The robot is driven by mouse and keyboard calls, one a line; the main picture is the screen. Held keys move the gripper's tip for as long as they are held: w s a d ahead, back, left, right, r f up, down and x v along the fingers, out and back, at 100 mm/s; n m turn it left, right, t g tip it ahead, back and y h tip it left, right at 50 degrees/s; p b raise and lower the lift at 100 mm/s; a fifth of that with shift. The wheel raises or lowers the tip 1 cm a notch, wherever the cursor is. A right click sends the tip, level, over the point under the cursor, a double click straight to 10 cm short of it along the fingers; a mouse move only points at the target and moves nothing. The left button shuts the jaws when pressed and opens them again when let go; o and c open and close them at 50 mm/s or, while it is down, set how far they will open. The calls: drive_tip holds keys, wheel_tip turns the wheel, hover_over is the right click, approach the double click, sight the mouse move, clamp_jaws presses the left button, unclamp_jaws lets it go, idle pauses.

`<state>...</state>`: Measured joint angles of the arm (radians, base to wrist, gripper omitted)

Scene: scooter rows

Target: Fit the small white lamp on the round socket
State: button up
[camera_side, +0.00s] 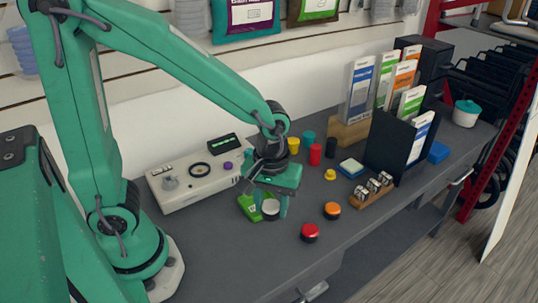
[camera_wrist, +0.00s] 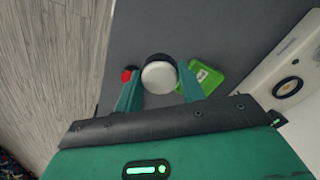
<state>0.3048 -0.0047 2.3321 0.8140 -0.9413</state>
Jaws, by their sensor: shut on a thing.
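The small white lamp (camera_side: 270,209) is a round cap with a dark lower part, low over the grey bench. My gripper (camera_side: 271,207) is shut on it, with one finger on each side. In the wrist view the white lamp (camera_wrist: 159,75) shows between the fingertips of my gripper (camera_wrist: 159,84). I cannot tell whether it touches the bench. The round socket (camera_side: 198,170) is a dark ring on top of the pale panel (camera_side: 225,186), behind and to the left of my gripper. It shows at the right of the wrist view (camera_wrist: 288,88).
A bright green labelled item (camera_side: 249,207) lies close beside my gripper. Red (camera_side: 310,233), orange (camera_side: 332,210) and yellow (camera_side: 329,175) lamps stand on the bench to the right. The panel carries a purple knob (camera_side: 228,165) and a small display (camera_side: 224,142). The front left bench is clear.

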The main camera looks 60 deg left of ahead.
drive_tip(key=w+a+n, duration=0.2)
drive_tip(key=a+n, duration=0.4)
drive_tip(key=a, duration=0.9)
drive_tip(key=s+a+n, duration=0.3)
drive_tip(key=a, duration=0.4)
drive_tip(key=s+a+n, duration=0.3)
drive_tip(key=a, duration=0.5)
drive_tip(key=shift+s+a+r, duration=0.15)
drive_tip(key=shift+a, duration=0.05)
drive_tip(key=shift+f, duration=2.8)
drive_tip(key=shift+f, duration=0.4)
drive_tip(key=o, duration=1.5)
drive_tip(key=shift+c, duration=0.2)
drive_tip(key=shift+r, duration=0.2)
